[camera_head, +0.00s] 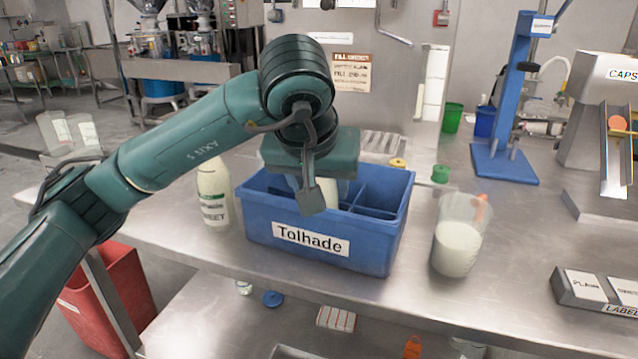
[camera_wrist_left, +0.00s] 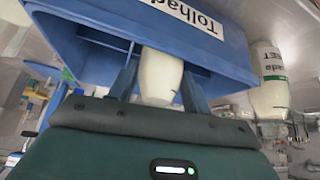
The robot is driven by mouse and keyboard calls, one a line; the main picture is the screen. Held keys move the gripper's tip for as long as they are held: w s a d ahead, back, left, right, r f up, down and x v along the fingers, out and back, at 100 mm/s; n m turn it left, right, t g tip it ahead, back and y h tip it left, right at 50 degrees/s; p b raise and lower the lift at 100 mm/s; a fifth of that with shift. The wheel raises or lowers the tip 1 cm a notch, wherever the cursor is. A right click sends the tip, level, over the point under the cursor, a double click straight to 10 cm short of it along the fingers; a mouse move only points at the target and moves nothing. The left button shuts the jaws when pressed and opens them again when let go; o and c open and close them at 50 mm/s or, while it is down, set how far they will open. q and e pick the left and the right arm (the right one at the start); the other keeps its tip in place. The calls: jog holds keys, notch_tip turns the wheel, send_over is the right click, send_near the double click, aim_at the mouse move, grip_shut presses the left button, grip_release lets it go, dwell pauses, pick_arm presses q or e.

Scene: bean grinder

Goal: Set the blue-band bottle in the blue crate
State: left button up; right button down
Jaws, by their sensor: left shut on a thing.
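The blue crate (camera_head: 375,235) labelled "Tolhade" stands on the steel bench, with dividers inside. My left gripper (camera_head: 318,190) reaches down over the crate's opening and is shut on a white bottle (camera_head: 338,190). In the left wrist view this bottle (camera_wrist_left: 160,76) sits between the two fingers at the crate (camera_wrist_left: 215,58). Its band is hidden, and its lower part is behind the crate wall, so I cannot tell whether it touches the crate floor. My right gripper is not in view.
A green-labelled white bottle (camera_head: 214,195) stands just left of the crate. A jug of white liquid (camera_head: 457,245) stands to its right. A green cap (camera_head: 440,174) and yellow cap (camera_head: 397,163) lie behind. A blue press stand (camera_head: 505,120) is at the back right.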

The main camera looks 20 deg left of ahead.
pick_arm(q)
jog(key=shift+f, duration=0.1)
jog(key=o, duration=1)
jog(key=shift+c, duration=0.2)
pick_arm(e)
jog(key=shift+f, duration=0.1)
pick_arm(q)
jog(key=p+v, duration=0.3)
jog(key=v, duration=0.9)
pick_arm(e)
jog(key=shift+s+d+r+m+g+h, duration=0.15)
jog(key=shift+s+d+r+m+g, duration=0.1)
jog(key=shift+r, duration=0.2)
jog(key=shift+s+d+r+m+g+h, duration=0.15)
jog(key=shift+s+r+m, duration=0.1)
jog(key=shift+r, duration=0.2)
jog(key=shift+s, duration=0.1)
